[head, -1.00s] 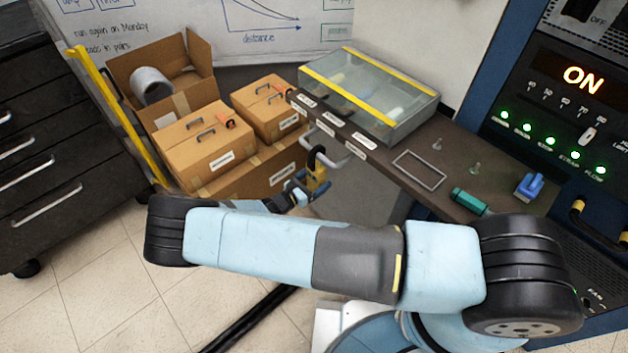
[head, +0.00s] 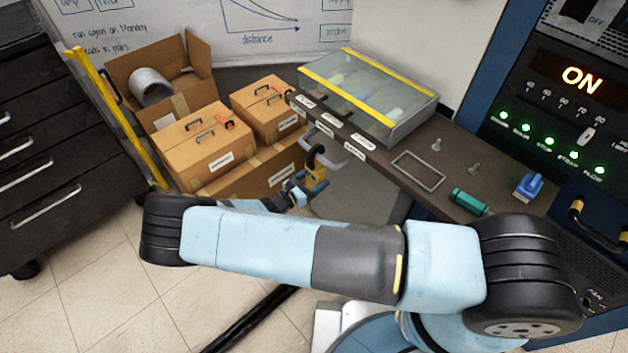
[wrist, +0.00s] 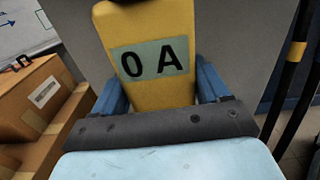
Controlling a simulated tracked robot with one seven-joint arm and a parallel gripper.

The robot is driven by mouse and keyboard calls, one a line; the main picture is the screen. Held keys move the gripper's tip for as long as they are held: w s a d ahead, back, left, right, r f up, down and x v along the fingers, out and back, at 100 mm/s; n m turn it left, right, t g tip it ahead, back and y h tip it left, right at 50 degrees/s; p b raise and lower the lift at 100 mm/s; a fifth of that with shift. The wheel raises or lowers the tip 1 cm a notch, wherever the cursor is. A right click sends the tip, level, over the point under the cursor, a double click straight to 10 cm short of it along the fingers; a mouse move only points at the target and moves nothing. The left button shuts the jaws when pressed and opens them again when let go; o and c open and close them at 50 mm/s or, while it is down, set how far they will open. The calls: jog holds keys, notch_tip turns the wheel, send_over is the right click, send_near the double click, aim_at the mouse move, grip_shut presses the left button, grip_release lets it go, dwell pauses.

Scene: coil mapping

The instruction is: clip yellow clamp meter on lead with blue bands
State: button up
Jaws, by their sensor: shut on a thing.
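The yellow clamp meter (head: 317,178) is in my gripper (head: 300,192), beyond my forearm in the head view. Its dark curved jaw (head: 314,156) points upward; I cannot tell whether that jaw is open. In the wrist view the meter (wrist: 150,95) fills the middle and its display reads "0 A". My gripper's blue fingers (wrist: 160,88) are shut on it, one on each side. The meter's upper end is cut off by the top of the wrist view. No lead with blue bands can be made out in either view.
Dark upright leads or poles (wrist: 283,95), one with a yellow band (wrist: 297,51), stand at right in the wrist view. Cardboard boxes (head: 205,150) stand behind my gripper. A shelf (head: 375,165) with a glass-lidded case (head: 370,95) is to its right, a dark drawer cabinet (head: 60,150) far left.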

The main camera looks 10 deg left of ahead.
jog(key=shift+r, duration=1.1)
jog(key=shift+r, duration=0.15)
jog(key=shift+v, duration=3.75)
